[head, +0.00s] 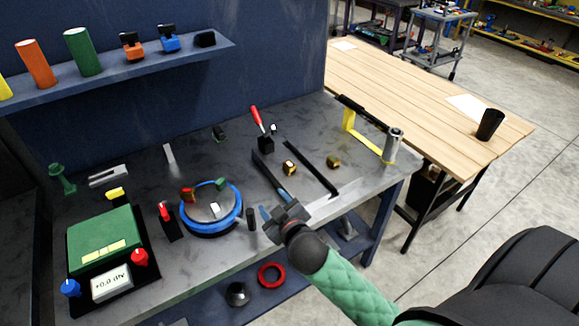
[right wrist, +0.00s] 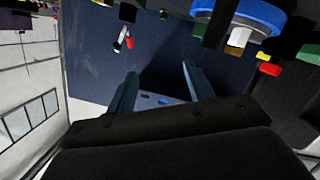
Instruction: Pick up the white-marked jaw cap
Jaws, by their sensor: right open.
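The round positioner (head: 236,222) has a blue rim and stands near the front of the grey bench. A small white-topped piece (head: 214,210) sits on its disc, between a red piece (head: 188,195) and a green piece (head: 221,184); I take it for the white-marked jaw cap, but it is too small to be sure. My right gripper (head: 273,203) is open and empty, to the right of the positioner and apart from it. In the right wrist view its fingers (right wrist: 159,72) are spread with nothing between them, and the blue rim (right wrist: 245,17) shows at the top.
A small dark cylinder (head: 251,218) stands between the positioner and my right gripper. A red-handled clamp (head: 166,221) is left of the positioner. Dark rails (head: 305,168) with brass pieces lie behind my gripper. A green box (head: 103,238) with a display stands at the front left.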

